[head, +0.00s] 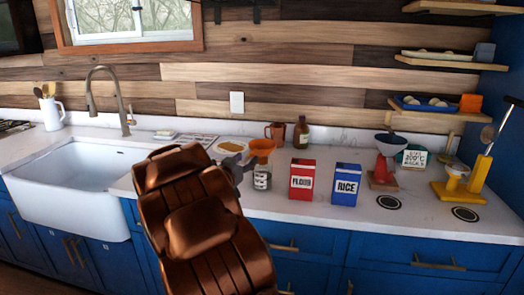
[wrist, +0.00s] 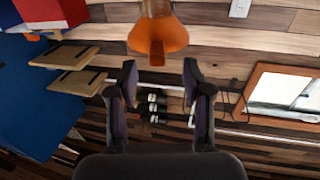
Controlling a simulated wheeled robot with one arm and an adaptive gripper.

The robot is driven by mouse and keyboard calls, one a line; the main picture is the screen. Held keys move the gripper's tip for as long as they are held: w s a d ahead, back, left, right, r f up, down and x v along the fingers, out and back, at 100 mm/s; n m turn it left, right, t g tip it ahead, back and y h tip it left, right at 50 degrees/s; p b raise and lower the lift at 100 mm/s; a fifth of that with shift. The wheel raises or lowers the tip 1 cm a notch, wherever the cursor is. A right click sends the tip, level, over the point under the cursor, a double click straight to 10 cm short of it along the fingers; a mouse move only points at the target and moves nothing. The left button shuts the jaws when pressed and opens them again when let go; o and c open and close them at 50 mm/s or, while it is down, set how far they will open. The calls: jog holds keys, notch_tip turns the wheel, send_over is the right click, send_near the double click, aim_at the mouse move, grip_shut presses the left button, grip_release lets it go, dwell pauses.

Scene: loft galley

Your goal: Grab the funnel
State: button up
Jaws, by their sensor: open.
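The orange funnel (head: 262,148) appears to sit in the mouth of a clear glass jar (head: 262,181) on the counter. In the wrist view, which looks turned over, the funnel (wrist: 158,36) shows at the top centre, beyond the fingertips and lined up with the gap between them. My gripper (wrist: 160,76) is open with nothing between its fingers. In the head view my gripper (head: 241,168) is just left of the funnel and jar, partly hidden behind my copper-brown arm.
A red flour box (head: 302,181) and a blue rice box (head: 345,185) stand right of the jar. A brown mug (head: 276,133) and a brown bottle (head: 301,133) stand behind. A white sink (head: 75,190) is at left. Counter space lies in front of the scale.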

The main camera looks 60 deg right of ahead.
aim_at(252, 155)
jog(key=shift+w+d+p, duration=0.15)
jog(key=shift+d+p, duration=0.55)
jog(key=shift+d, duration=2)
jog(key=shift+c, duration=0.4)
jog(key=shift+r, duration=0.1)
grip_shut()
